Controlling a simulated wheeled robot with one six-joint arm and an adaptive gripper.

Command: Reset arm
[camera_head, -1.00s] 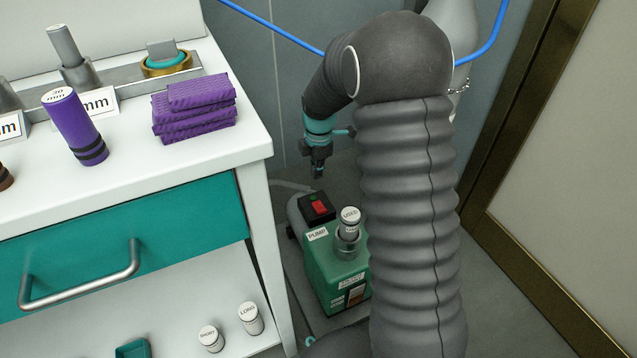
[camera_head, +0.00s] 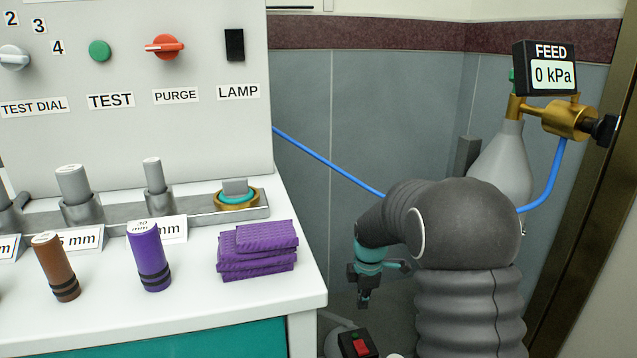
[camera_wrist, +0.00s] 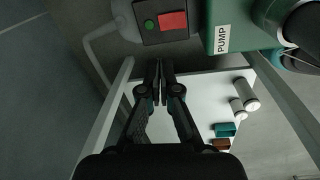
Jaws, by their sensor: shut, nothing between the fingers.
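My gripper (camera_head: 364,300) hangs pointing down at the right of the white bench, past its side edge. In the wrist view my gripper (camera_wrist: 160,68) has its fingers together with nothing between them. My arm is folded over, with its dark ribbed cover filling the lower right of the head view. Below the gripper is the green pump (camera_wrist: 222,15), with its label and a red switch (camera_wrist: 173,21). The red switch (camera_head: 361,347) also shows at the bottom of the head view.
On the bench (camera_head: 190,310) stand a purple cylinder (camera_head: 149,258), a brown cylinder (camera_head: 56,268) and folded purple cloths (camera_head: 258,250). A panel with knobs rises behind. A blue hose (camera_head: 330,160) runs behind my arm towards the FEED gauge (camera_head: 552,66), reading 0 kPa. White canisters (camera_wrist: 245,92) sit on the lower shelf.

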